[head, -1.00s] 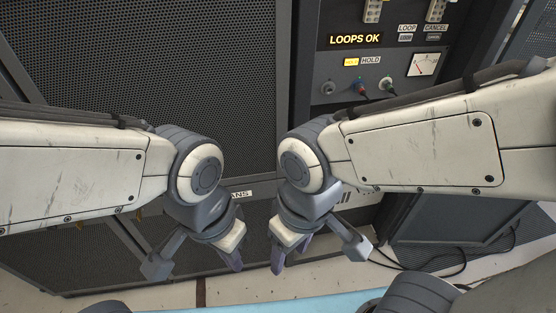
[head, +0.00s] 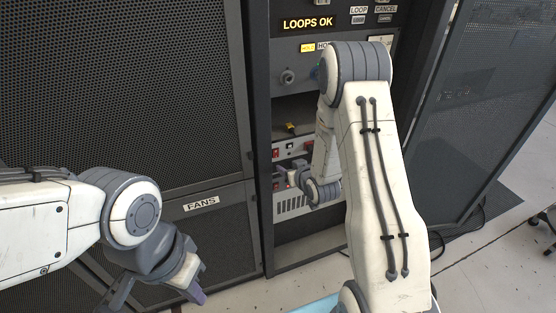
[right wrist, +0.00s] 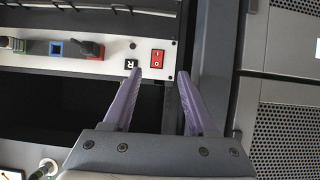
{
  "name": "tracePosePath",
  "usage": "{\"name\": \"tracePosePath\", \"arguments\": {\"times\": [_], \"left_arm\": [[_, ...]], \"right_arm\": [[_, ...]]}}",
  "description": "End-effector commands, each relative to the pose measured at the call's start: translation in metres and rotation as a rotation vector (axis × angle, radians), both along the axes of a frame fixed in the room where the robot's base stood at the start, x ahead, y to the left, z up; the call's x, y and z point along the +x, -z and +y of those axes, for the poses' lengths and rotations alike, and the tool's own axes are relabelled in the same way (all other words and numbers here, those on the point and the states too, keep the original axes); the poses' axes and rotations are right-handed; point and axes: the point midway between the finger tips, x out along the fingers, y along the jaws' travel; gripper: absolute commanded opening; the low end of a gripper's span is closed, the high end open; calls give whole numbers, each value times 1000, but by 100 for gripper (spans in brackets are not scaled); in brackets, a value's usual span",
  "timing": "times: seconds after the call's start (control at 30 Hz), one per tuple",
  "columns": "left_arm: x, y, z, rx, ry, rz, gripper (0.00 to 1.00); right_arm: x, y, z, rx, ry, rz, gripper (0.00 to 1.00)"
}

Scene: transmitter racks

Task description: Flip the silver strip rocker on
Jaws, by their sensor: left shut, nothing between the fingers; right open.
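In the right wrist view a silver strip (right wrist: 110,52) runs across the upper left. A red rocker (right wrist: 157,58) marked I and O sits near its right end. My right gripper (right wrist: 158,74) is open and empty. Its purple fingertips appear on either side of the rocker's lower edge; I cannot tell whether they touch the strip. In the head view my right gripper (head: 291,181) is at the rack's lower bay, partly hidden by its own wrist. My left gripper (head: 200,296) is shut and empty in front of the FANS panel, low in the picture.
The LOOPS OK display (head: 308,23) is above; a mesh door (head: 480,110) stands right.

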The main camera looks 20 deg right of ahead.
Motion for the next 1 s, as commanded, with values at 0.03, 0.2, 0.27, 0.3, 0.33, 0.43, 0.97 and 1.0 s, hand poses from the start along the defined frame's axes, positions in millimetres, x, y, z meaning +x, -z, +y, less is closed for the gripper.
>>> {"name": "tracePosePath", "arguments": {"times": [0.03,0.2,0.27,0.3,0.33,0.43,0.97,1.0], "left_arm": [[0,0,0,0,0,0,0],[0,0,0,0,0,0,0],[0,-1,0,0,0,0,0],[0,-1,0,0,0,0,0],[0,-1,0,0,0,0,0],[0,-2,0,0,0,0,0],[0,-4,0,1,0,1,0],[0,-4,0,1,0,1,0]], "right_arm": [[2,5,-2,6,0,-29,57],[9,7,-5,18,-5,-99,57],[13,9,-5,20,-5,-106,57],[17,10,-4,20,-5,-108,57],[21,11,-4,20,-7,-109,57],[36,18,-3,20,-7,-108,57],[102,46,-1,19,-6,-104,57],[103,46,-1,19,-6,-104,57]]}}
